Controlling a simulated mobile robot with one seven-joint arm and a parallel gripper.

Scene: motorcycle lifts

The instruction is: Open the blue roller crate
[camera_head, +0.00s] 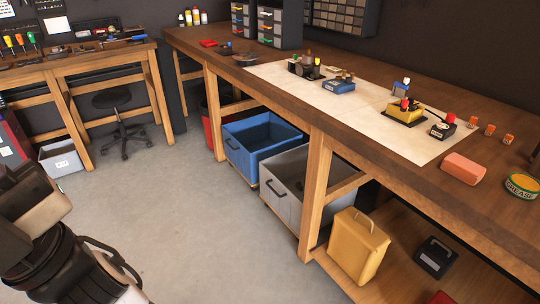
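The blue roller crate (246,166) stands on the floor under the long wooden workbench, near the picture's middle. Its top is open to view and its inside looks empty. A dark handle (233,145) shows on its front face. Its far right part is under the bench top. Parts of my arm show at the lower left, well apart from the crate with bare floor between. My gripper's fingers are not seen.
A grey crate (281,203) stands close beside the blue one, nearer to me, by a bench leg (316,190). A red bin (212,128) is behind the blue crate. A yellow canister (357,250) sits on the lower shelf. The grey floor (200,215) before the crates is clear.

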